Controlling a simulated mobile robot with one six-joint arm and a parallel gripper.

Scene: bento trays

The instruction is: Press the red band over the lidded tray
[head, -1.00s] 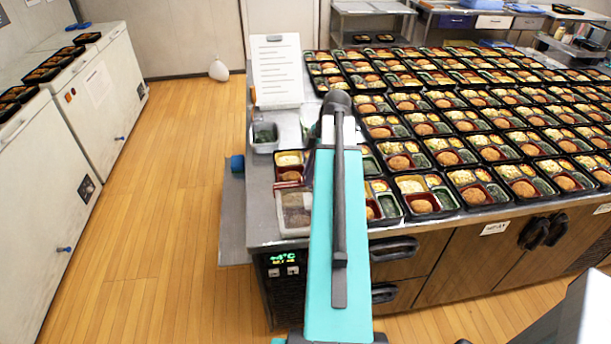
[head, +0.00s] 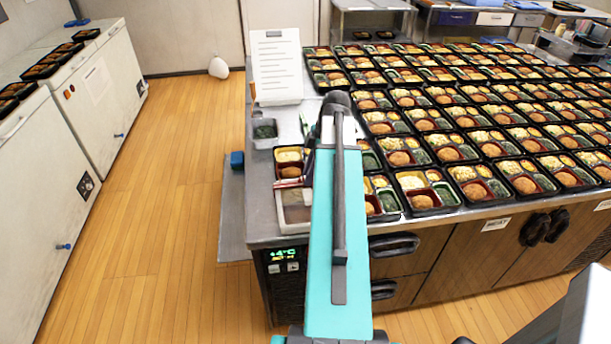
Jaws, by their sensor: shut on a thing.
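A small tray (head: 287,157) with food in it stands near the left edge of the counter, left of my arm. A thin dark red strip (head: 290,183), which may be the red band, shows at its near side. It is too small to tell whether it lies on the tray or apart from it. A lid on this tray cannot be made out. My turquoise arm reaches forward over the counter and covers the area just right of the tray. My gripper is hidden behind the arm, so its fingers and anything in them do not show.
A clear-walled container (head: 293,213) stands in front of the tray at the counter's near left corner. Rows of filled bento trays (head: 470,150) crowd the counter right of my arm.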

